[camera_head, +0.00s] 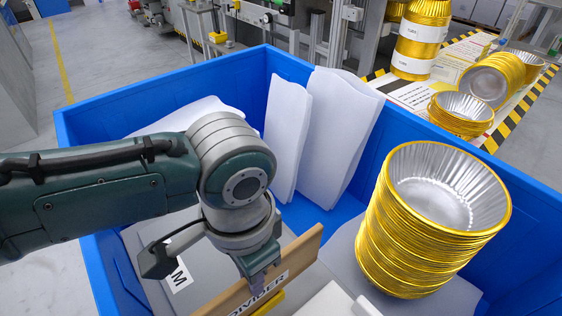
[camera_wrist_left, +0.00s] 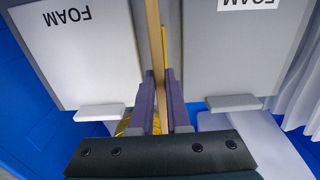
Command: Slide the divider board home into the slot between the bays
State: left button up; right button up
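The wooden divider board (camera_head: 300,253), lettered DIVIDER, stands on edge inside the blue crate (camera_head: 150,117). In the left wrist view the board (camera_wrist_left: 153,35) runs edge-on between two grey foam pieces. My left gripper (camera_head: 262,280) reaches down to the board from above. In the left wrist view its purple fingers (camera_wrist_left: 160,104) lie close on both faces of the board, shut on it. A yellow strip (camera_wrist_left: 164,50) shows beside the board. The slot and the board's lower edge are hidden, so I cannot tell how deep it sits. My right gripper is not in view.
A foam piece (camera_wrist_left: 75,75) and another foam piece (camera_wrist_left: 240,70) flank the board. A tall stack of gold-rimmed cups (camera_head: 405,235) stands in the crate's right part. White paper sleeves (camera_head: 335,130) lean against the back wall. More cups stand on a table behind.

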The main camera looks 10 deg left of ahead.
pick_arm(q)
jog(key=o, duration=0.5)
jog(key=shift+r, duration=0.1)
notch_tip(320, 180, up, 9)
jog(key=p, duration=0.3)
jog(key=shift+f, duration=0.2)
jog(key=shift+r, duration=0.6)
